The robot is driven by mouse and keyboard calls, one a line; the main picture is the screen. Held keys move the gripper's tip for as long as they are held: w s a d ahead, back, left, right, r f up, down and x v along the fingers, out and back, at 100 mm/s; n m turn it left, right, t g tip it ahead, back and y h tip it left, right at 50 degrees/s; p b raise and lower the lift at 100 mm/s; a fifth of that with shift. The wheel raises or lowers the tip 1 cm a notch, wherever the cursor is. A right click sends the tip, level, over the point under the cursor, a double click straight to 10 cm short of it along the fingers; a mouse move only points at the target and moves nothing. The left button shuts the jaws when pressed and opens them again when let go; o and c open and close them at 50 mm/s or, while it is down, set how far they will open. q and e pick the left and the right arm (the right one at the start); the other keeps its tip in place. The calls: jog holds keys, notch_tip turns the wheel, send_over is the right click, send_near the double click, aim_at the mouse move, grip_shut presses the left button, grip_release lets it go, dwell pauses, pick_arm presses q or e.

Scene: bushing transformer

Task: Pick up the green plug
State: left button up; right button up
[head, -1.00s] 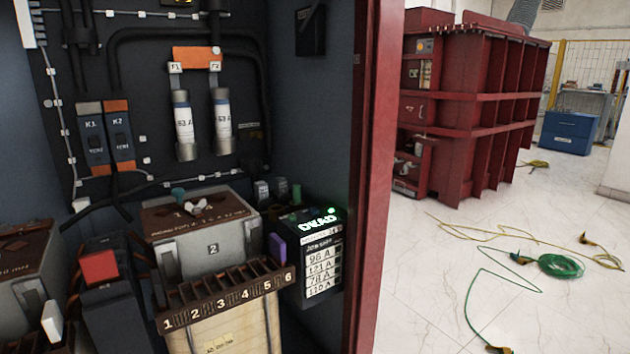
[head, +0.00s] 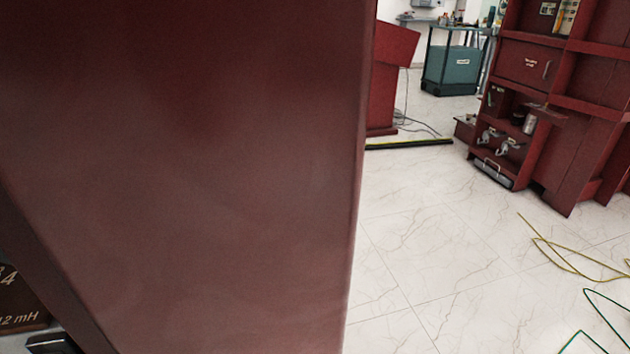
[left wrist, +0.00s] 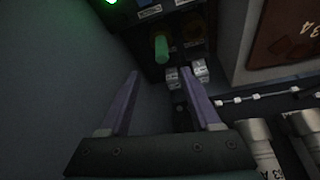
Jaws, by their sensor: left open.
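The green plug (left wrist: 162,48) shows in the left wrist view, upper middle, standing out from a dark panel. My left gripper (left wrist: 161,73) is open, with its two purple-grey fingers apart and nothing between them. The plug appears just past the fingertips, roughly in line with the gap; how far away it is I cannot tell. In the head view neither the plug nor a gripper shows. My right gripper is not in view.
A dark red panel (head: 200,170) fills the left half of the head view at close range. Right of it is pale tiled floor (head: 420,250) with cables (head: 565,262). A red cabinet (head: 525,62) stands at right. In the left wrist view, white connectors (left wrist: 200,70) sit beside the plug.

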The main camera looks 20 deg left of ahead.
pick_arm(q)
jog(key=x, duration=0.1)
jog(key=b+x, duration=0.1)
jog(key=x, duration=0.2)
jog(key=shift+s+a+f, duration=0.2)
jog(key=shift+s+f, duration=0.05)
jog(key=shift+f, duration=0.05)
jog(key=b+x, duration=0.2)
jog(key=x, duration=0.2)
jog(key=shift+w+f, duration=0.15)
jog(key=shift+f, duration=0.05)
jog(key=shift+w+f, duration=0.25)
jog(key=shift+f, duration=0.15)
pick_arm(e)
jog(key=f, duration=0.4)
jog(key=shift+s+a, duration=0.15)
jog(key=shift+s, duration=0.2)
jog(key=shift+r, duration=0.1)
pick_arm(q)
grip_shut()
